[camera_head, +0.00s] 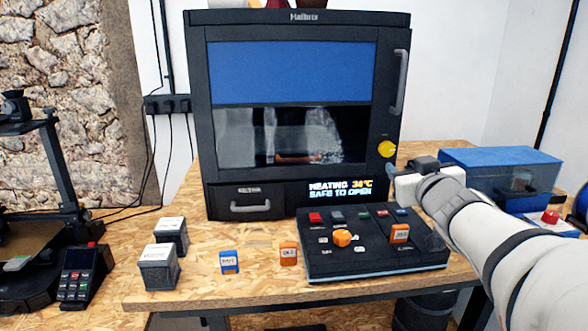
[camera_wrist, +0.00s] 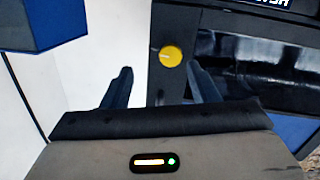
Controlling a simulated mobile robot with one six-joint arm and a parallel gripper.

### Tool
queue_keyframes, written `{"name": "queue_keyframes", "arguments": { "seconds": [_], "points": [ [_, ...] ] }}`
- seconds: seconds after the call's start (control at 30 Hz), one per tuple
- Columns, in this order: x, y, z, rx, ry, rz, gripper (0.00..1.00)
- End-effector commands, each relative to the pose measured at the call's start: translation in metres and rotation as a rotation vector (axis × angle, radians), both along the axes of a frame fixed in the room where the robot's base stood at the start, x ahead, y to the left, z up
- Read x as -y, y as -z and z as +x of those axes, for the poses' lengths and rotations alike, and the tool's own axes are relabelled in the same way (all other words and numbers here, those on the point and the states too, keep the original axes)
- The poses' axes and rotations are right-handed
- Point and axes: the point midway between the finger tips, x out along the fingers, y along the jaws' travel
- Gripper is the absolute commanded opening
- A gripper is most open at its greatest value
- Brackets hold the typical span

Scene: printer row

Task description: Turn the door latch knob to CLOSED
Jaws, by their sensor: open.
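The yellow door latch knob (camera_head: 387,149) is on the right side of the black printer's front, below the door handle (camera_head: 400,82). In the wrist view the knob (camera_wrist: 171,56) shows a short pale mark on its face; its label is too small to read. My gripper (camera_wrist: 158,68) is open and empty, its two dark fingers pointing toward the knob, which appears between the fingertips. I cannot tell how much distance is left, and no contact shows. In the head view my arm reaches in from the right, with the gripper just below and right of the knob.
The printer display (camera_head: 340,188) reads HEATING 34°C, SAFE TO OPEN. A black control panel (camera_head: 375,255) with several switches and an orange knob (camera_head: 342,238) lies in front. A blue-lidded box (camera_head: 500,165) stands behind my arm at right. Small blocks stand on the left of the table.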

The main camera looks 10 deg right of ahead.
Motion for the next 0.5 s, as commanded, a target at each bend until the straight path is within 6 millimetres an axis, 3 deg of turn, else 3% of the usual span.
{"name": "queue_keyframes", "arguments": {
  "seconds": [0.27,0.5],
  "points": [
    [-0.006,-0.001,0.007,0.066,-0.115,-0.015,0.54],
    [-0.006,0.0,0.043,0.064,-0.117,-0.016,0.54]
  ]
}}
